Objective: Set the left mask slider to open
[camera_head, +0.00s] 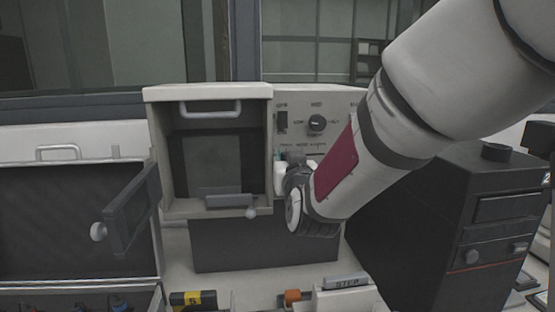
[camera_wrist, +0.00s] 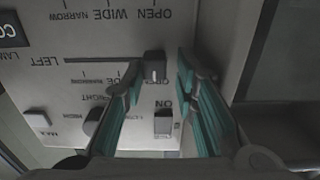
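The control panel (camera_wrist: 60,25) fills much of the wrist view, its lettering appearing turned. A dark slider knob (camera_wrist: 154,65) sits at the right end of the line marked LEFT, in line with the OPEN lettering. My gripper (camera_wrist: 160,66) is open, with its teal-padded fingers on either side of this knob. Small gaps show between the knob and both fingertips; contact with the panel cannot be told. In the head view my gripper (camera_head: 280,165) is at the lower part of the panel (camera_head: 345,103), and my arm hides the slider area.
A rocker switch (camera_wrist: 163,122) by the ON lettering lies between the fingers, nearer the palm. Left of the panel in the head view is a chamber with a handled window (camera_head: 210,108). An open door (camera_head: 130,208) juts out farther left. A dark machine (camera_head: 430,220) stands right.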

